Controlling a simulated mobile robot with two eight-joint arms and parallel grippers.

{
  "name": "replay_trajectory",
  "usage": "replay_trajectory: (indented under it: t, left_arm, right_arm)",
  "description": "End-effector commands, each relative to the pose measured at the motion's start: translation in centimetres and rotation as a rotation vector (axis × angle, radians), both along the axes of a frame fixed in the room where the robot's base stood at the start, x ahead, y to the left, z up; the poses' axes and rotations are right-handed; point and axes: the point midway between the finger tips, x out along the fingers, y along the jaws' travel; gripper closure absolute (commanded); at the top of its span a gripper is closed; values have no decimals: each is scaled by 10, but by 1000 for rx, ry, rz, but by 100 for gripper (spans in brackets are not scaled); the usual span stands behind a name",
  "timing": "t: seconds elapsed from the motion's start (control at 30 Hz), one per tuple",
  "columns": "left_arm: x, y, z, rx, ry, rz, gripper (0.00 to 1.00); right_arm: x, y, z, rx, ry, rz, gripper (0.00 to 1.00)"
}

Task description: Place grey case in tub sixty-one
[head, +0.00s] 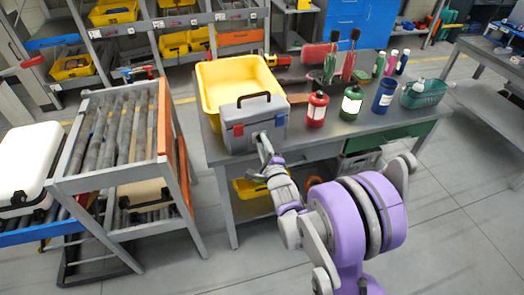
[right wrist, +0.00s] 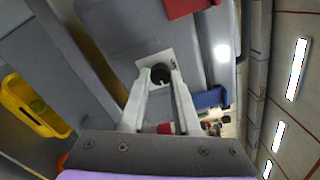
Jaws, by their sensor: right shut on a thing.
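The grey case (head: 254,124) has a black top handle, a red latch and a blue latch. It is upright at the table's near left edge, in front of the large yellow tub (head: 205,84). I cannot read a number on this tub. My right gripper (head: 264,143) is at the case's front. In the right wrist view, my right gripper (right wrist: 160,78) has its fingers on either side of a small dark round part on the front of the grey case (right wrist: 128,38). The case hides part of the tub's near side. My left gripper is not in view.
Red and green canisters (head: 316,109), a blue container (head: 384,96) and a teal basket (head: 424,93) stand right of the case on the table (head: 290,139). A roller conveyor (head: 118,132) and a white case (head: 27,163) are at left.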

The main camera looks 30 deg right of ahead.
Motion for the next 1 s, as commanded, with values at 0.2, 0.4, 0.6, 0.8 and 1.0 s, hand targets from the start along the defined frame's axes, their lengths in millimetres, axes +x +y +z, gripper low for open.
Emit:
replay_trajectory:
  t: [0.2,0.4,0.6,0.8,1.0]
  left_arm:
    - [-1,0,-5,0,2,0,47]
    - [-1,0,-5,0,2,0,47]
    - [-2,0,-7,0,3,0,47]
    - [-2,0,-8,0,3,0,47]
    - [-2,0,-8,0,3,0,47]
  right_arm:
    - [0,0,-28,-2,-2,1,100]
    - [0,0,-30,-2,-3,1,100]
    - [0,0,-32,-2,-2,1,100]
    - [0,0,-34,-1,0,0,43]
    - [0,0,-33,-1,0,0,40]
